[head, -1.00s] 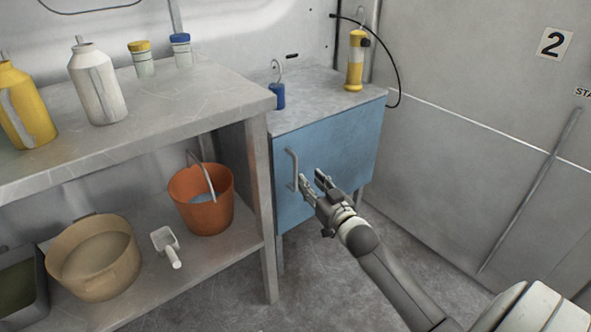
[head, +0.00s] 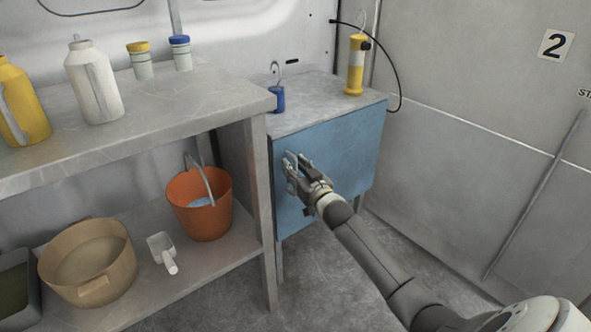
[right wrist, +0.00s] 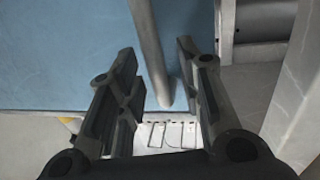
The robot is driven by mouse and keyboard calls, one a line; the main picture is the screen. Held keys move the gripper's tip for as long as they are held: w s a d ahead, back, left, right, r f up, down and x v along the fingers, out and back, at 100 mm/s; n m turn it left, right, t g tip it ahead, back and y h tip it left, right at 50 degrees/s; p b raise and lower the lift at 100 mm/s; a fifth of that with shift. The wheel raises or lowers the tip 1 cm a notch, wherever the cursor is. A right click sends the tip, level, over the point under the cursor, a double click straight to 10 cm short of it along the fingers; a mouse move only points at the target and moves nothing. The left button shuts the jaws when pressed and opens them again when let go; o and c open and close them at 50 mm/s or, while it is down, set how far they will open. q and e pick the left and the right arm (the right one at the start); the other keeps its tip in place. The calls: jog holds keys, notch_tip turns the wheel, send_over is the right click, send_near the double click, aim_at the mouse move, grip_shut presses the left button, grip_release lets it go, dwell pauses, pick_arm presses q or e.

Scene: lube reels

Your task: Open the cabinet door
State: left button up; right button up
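The blue cabinet door (head: 335,150) faces me below the grey cabinet top and looks shut. Its grey handle is mostly hidden behind my right gripper (head: 293,163) in the head view. In the right wrist view the handle (right wrist: 152,50) runs between the two fingers of my right gripper (right wrist: 160,80), with a visible gap on each side. The right gripper is open around the handle, in front of the door. My left gripper is not in view.
A grey shelf unit (head: 190,107) stands left of the cabinet, with bottles on top and an orange bucket (head: 200,208), a tan basin (head: 88,262) and a scoop (head: 163,252) below. A small blue bottle (head: 278,98) and a yellow bottle (head: 355,65) stand on the cabinet. Floor in front is clear.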

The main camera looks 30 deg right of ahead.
jog(key=shift+w, duration=0.1)
grip_shut()
dwell(0.6)
